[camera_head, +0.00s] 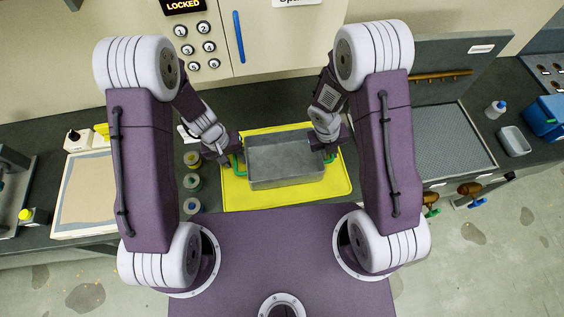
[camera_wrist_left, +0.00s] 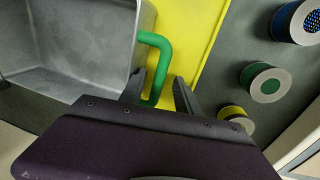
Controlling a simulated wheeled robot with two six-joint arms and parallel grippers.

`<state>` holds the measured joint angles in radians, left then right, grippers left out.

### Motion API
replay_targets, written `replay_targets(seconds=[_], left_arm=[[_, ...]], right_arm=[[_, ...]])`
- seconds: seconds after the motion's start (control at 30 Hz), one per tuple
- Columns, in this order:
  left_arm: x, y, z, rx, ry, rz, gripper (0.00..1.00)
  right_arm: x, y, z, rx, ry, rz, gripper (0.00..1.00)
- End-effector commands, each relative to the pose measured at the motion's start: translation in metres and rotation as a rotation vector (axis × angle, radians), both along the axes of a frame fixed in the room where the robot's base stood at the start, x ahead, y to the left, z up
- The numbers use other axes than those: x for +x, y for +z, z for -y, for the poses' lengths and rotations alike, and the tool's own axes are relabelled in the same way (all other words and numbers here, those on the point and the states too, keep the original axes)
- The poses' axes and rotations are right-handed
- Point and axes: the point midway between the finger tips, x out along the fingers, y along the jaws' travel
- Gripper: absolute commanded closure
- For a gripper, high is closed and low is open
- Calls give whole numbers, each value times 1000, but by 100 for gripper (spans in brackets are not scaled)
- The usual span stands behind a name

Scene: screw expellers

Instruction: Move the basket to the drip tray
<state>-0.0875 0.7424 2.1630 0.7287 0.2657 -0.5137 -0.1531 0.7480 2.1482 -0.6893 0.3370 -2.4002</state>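The basket (camera_head: 285,165) is a grey, open, empty metal bin with green handles at both ends. It sits on a yellow mat or tray (camera_head: 240,199) on the dark counter. My left gripper (camera_head: 236,160) is at its left handle. In the left wrist view the basket (camera_wrist_left: 70,50) is at upper left, and its green handle (camera_wrist_left: 158,62) runs down between the fingers of my left gripper (camera_wrist_left: 160,92), which are apart with a gap beside the handle. My right gripper (camera_head: 328,156) is at the right green handle; its fingers are too small to read. A grey, fine-textured tray (camera_head: 440,140), possibly the drip tray, lies to the right.
Several spools (camera_head: 193,183) stand left of the yellow mat. A beige board (camera_head: 90,190) lies further left. A small grey bin (camera_head: 514,141), a white bottle (camera_head: 495,109) and a blue box (camera_head: 545,117) are at the right. A cabinet with a keypad (camera_head: 195,47) stands behind.

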Motion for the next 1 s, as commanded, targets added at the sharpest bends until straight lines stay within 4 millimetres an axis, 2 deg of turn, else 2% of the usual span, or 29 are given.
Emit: replay_targets(seconds=[0.17, 0.4, 0.6, 0.73, 0.97, 1.0], left_arm=[[1, 13, 1, -8, -2, 1, 37], [2, 72, -11, -4, 0, 7, 37], [1, 109, -17, -6, 3, 3, 37], [1, 119, -19, -7, 5, 3, 37], [1, 120, -20, -6, 3, 3, 37], [1, 120, -20, -6, 2, 3, 37]], right_arm=[[2, 0, -3, 8, 2, 7, 66], [2, 0, -3, 7, 2, 7, 66], [0, -1, -1, 3, -2, 2, 66], [-1, -2, 0, 0, -6, -4, 66], [-3, -2, 2, -4, -11, -10, 66], [-3, -2, 2, -4, -11, -10, 47]])
